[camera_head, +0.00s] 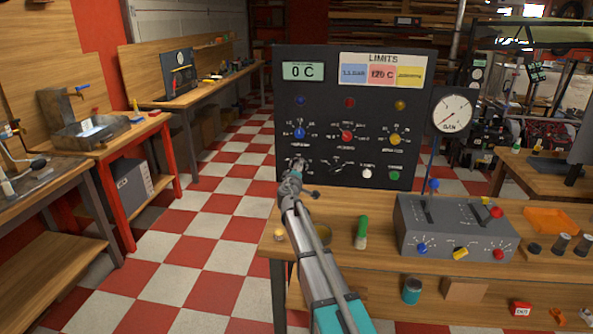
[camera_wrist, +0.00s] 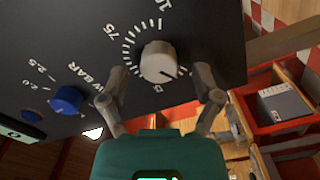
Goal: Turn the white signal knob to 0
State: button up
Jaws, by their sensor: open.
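A white round knob (camera_wrist: 158,62) on the dark panel shows in the wrist view, with a dark pointer line toward its lower right. A tick scale with 75 and a partly cut-off number runs beside it. My gripper (camera_wrist: 163,82) is open, with one finger on each side of the knob; I cannot tell whether they touch it. In the head view my gripper (camera_head: 291,181) is at the lower left of the panel (camera_head: 345,60) and covers much of this knob.
A blue knob (camera_wrist: 66,99) sits beside the white one; it also shows in the head view (camera_head: 299,133). Red (camera_head: 347,135) and yellow (camera_head: 395,139) knobs are to its right. A grey control box (camera_head: 457,226) and a green-capped cylinder (camera_head: 361,231) stand on the bench. The left floor is open.

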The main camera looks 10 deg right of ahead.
jog(key=v, duration=1.1)
jog(key=s+d+f+m+g+h+p, duration=0.1)
jog(key=s+d+f+m+g+p, duration=0.15)
jog(key=s+d+m+g, duration=0.4)
jog(key=s+d+f+m+g+h+p, duration=0.1)
jog(key=s+d+f+m+g+p, duration=0.2)
jog(key=s, duration=0.6)
jog(key=s+a+g+y+p, duration=0.3)
jog(key=s+g, duration=0.1)
jog(key=s, duration=0.5)
jog(key=s+a+f+g+y+p, duration=0.1)
jog(key=s+a+g+y+p, duration=0.2)
jog(key=s, duration=0.6)
jog(key=shift+s+g+y, duration=0.15)
jog(key=shift+g+y, duration=0.2)
jog(key=shift+y, duration=0.45)
